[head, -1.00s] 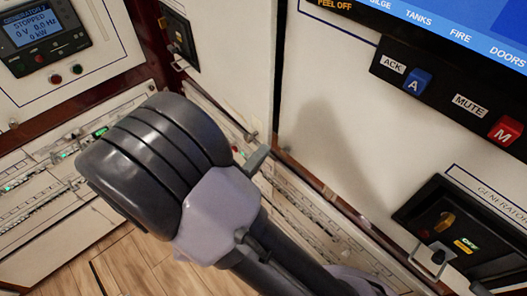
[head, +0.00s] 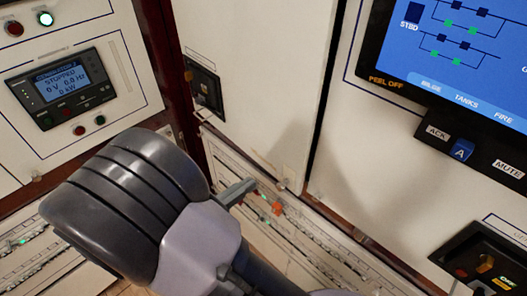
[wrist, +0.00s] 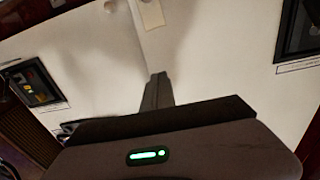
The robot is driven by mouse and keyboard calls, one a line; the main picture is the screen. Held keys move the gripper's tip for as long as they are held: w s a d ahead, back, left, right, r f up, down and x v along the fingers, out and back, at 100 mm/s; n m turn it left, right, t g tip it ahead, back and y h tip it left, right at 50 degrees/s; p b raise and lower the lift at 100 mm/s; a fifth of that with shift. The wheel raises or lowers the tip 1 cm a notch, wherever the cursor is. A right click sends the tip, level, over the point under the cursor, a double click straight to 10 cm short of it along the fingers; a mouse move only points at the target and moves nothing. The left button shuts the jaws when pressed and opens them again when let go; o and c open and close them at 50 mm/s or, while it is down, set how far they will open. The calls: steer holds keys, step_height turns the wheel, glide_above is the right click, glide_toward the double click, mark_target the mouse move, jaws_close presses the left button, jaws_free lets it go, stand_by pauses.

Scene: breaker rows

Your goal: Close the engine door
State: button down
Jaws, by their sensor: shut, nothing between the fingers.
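My gripper (head: 238,191) is shut and empty, in front of the breaker rows and the lower edge of a white panel (head: 250,70). In the wrist view its closed fingers (wrist: 156,88) point at white panels that meet in a corner. No door labelled as the engine door can be read in these frames. I cannot tell whether the white panel is that door or whether it stands open. Whether the fingertips touch anything is unclear. My arm hides part of the lower panels.
A generator controller (head: 66,88) reading STOPPED is at the left. A large screen (head: 465,60) with ACK and MUTE buttons is at the upper right. A rotary switch box (head: 205,87) sits on the middle panel. Breaker rows (head: 300,225) run low behind my arm.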

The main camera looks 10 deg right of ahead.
mark_target(295, 152)
steer(key=x, duration=0.4)
steer(key=b+x, duration=0.1)
steer(key=x, duration=0.8)
steer(key=shift+s+d+b, duration=0.15)
steer(key=shift+d+b, duration=0.15)
steer(key=shift+b, duration=0.1)
steer(key=shift+f, duration=0.1)
steer(key=b+x, duration=0.2)
steer(key=x, duration=0.1)
steer(key=shift+d+f, duration=0.1)
steer(key=shift+d, duration=0.2)
steer(key=shift+a+r, duration=0.1)
steer(key=shift+r, duration=0.25)
